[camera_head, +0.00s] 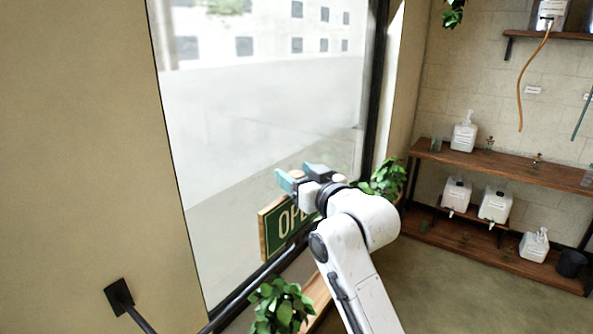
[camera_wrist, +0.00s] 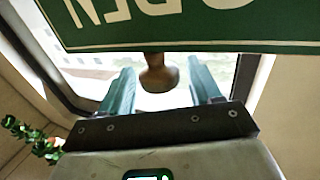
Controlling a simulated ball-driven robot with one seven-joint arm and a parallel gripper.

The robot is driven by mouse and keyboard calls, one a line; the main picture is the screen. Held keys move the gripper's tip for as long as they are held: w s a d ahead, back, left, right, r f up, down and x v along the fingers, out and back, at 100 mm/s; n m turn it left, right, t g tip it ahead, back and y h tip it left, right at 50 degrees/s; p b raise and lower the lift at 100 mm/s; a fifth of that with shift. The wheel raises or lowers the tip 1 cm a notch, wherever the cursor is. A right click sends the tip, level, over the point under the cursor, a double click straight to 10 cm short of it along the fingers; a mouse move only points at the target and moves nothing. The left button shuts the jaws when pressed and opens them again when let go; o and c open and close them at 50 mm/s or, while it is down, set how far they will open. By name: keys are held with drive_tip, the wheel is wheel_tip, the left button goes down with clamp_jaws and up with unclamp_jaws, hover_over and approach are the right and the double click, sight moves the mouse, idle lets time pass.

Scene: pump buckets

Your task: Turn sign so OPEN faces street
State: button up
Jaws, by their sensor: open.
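The sign (camera_head: 271,236) is a green board with a wooden edge, hanging in front of the window. Its OPEN lettering faces me, into the room, and my arm covers its right part. My gripper (camera_head: 299,177) is at the top of the sign with its teal fingers spread. In the wrist view the sign (camera_wrist: 220,38) fills the top, with part of its lettering upside down. A round wooden knob (camera_wrist: 157,74) at the sign's edge lies between the open fingers, with gaps on both sides. The sign's other face is hidden.
The window (camera_head: 260,110) shows the street and buildings outside. Potted plants (camera_head: 280,305) stand at the sill on both sides of my arm. A dark rail (camera_head: 240,292) runs along the window's bottom. Wooden shelves (camera_head: 510,165) with pump bottles stand at right; floor before them is clear.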

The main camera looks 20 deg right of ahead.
drive_tip(key=shift+w+a, duration=0.1)
drive_tip(key=shift+w, duration=0.1)
drive_tip(key=shift+c, duration=0.4)
drive_tip(key=shift+r, duration=0.1)
clamp_jaws()
